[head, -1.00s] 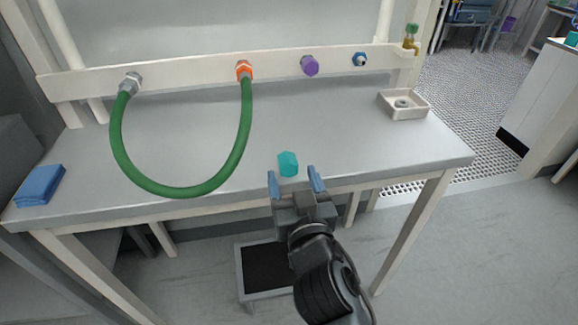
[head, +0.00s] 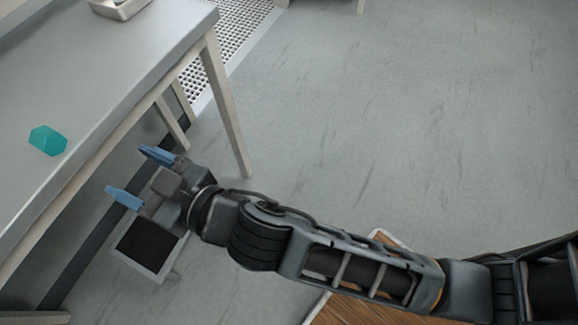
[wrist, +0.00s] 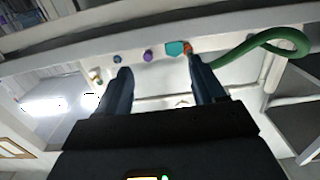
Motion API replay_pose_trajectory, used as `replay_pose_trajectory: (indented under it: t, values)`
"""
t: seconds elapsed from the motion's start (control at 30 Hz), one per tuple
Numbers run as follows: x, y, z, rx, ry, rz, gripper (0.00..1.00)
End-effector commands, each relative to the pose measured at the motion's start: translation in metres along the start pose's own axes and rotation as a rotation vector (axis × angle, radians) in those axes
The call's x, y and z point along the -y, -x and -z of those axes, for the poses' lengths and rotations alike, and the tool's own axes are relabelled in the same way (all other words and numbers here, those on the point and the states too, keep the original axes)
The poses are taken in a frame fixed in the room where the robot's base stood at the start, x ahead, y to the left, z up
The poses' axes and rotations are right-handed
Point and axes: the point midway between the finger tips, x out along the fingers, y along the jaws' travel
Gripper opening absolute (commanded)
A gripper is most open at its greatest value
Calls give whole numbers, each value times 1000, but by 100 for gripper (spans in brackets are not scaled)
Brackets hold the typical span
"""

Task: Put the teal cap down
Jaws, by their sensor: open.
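The teal cap (head: 48,140) lies on the grey bench top near its front edge, at the left of the head view. It also shows in the wrist view (wrist: 175,48), between and beyond my fingers. My gripper (head: 141,174) is open and empty, with its blue fingers apart. It is in front of the bench edge, to the right of the cap and clear of it. In the wrist view the gripper (wrist: 160,82) has nothing between its fingertips.
The bench (head: 100,75) has a tray (head: 122,8) at its far end. A dark-topped step stool (head: 148,245) stands on the floor below my gripper. The wrist view shows a green hose (wrist: 262,42) and a purple fitting (wrist: 147,55). Open floor lies right of the bench.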

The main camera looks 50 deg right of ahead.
Motion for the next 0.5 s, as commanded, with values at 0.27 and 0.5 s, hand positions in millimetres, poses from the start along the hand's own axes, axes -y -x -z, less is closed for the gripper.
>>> replay_pose_trajectory:
  t: [0.27, 0.5]
  values:
    - [-50, 122, -49, 103, -12, -42, 69]
    - [-75, 224, -50, 161, -30, -109, 69]
